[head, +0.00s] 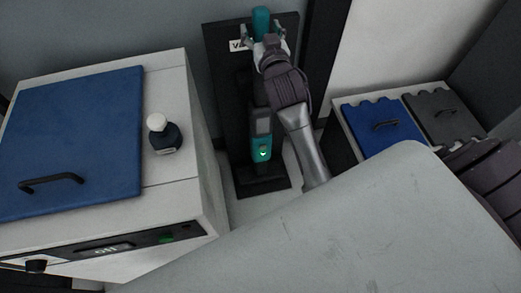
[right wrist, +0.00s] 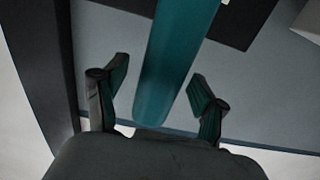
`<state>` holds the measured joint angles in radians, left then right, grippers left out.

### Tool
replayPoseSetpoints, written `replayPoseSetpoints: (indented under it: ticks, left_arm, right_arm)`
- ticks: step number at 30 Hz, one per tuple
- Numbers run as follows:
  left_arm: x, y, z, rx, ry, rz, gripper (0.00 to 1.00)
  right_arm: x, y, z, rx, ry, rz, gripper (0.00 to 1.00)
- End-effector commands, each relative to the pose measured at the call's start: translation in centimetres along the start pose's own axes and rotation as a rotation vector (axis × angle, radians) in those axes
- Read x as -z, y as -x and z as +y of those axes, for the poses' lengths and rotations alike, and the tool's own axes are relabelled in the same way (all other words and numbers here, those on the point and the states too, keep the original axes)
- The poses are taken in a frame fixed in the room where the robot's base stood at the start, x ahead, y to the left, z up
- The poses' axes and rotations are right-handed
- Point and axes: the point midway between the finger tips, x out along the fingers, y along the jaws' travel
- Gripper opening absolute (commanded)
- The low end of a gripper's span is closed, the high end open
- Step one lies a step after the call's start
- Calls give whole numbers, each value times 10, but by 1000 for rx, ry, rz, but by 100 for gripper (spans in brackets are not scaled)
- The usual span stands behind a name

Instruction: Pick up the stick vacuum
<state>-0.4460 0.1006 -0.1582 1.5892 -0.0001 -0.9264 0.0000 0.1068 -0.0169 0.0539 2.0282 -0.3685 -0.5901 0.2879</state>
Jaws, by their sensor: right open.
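The stick vacuum (head: 262,148) stands upright on a dark stand between the white cabinet and the right-hand bins. Its teal body and small green light show low down, and its teal top (head: 261,17) shows above my gripper. My right gripper (head: 262,33) is at the upper part of the vacuum, with my arm hiding its middle. In the right wrist view the teal handle (right wrist: 173,65) runs between the two open fingers (right wrist: 165,95), with gaps on both sides. My left gripper is not in view.
A white cabinet (head: 168,88) with a blue lid (head: 75,140) and a small dark bottle (head: 165,138) stands at left. Bins with a blue lid (head: 383,125) and a grey lid (head: 440,112) are at right. The dark stand board (head: 222,70) backs the vacuum.

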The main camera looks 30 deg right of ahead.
Motion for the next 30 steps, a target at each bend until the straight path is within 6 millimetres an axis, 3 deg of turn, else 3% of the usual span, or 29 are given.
replayPoseSetpoints:
  ticks: [8,21,30]
  left_arm:
    - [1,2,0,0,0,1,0]
    - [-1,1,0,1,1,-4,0]
    - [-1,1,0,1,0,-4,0]
  right_arm:
    - [0,-5,0,0,0,0,71]
    - [0,-5,0,0,0,0,1]
    - [6,-5,0,1,0,13,0]
